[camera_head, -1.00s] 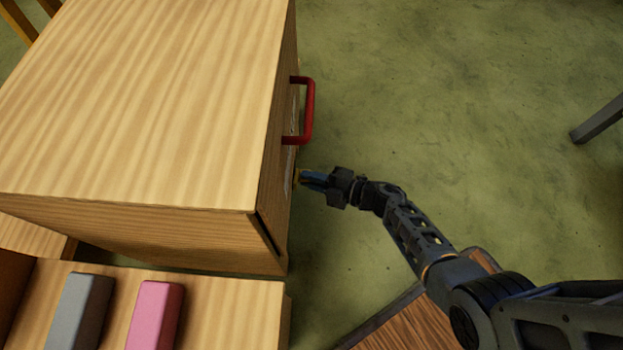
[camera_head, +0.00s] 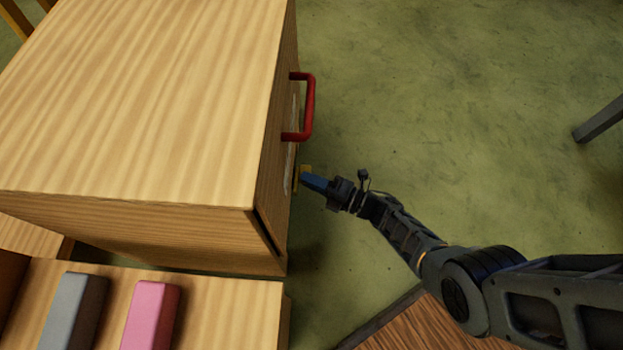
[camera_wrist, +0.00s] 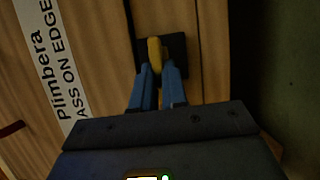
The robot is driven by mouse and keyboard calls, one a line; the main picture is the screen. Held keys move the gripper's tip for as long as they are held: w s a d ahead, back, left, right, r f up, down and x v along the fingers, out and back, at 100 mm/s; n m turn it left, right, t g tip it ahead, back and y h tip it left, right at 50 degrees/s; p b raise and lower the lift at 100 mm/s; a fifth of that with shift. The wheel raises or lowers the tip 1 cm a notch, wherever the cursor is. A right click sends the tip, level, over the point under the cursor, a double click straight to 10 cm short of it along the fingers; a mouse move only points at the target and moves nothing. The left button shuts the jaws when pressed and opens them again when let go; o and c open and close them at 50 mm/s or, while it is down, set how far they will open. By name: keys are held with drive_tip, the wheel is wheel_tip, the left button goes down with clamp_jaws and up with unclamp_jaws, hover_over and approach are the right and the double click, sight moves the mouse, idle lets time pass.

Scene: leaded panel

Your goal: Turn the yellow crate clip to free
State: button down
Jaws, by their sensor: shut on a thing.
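The yellow clip (camera_wrist: 154,50) sits on a dark square plate (camera_wrist: 176,48) on the crate's front face in the wrist view. In the head view a bit of the yellow clip (camera_head: 305,170) shows at the crate's right side. My gripper (camera_head: 306,178) reaches it from the right with blue fingers. In the wrist view my gripper (camera_wrist: 158,72) is shut on the clip, one finger on each side. The wooden crate (camera_head: 150,90) fills the left of the head view. The clip's lower end is partly hidden between the fingers.
A red handle (camera_head: 309,108) sticks out of the crate's face, just beyond my gripper. A white label (camera_wrist: 48,60) is on that face. A grey block (camera_head: 75,310) and a pink block (camera_head: 152,312) lie on a lower wooden surface.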

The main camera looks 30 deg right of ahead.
drive_tip(key=shift+f, duration=0.1)
drive_tip(key=c, duration=1.2)
unclamp_jaws()
drive_tip(key=shift+o, duration=0.2)
drive_tip(key=shift+d, duration=0.1)
drive_tip(key=p+v, duration=0.1)
drive_tip(key=v, duration=0.6)
drive_tip(key=shift+s, duration=0.35)
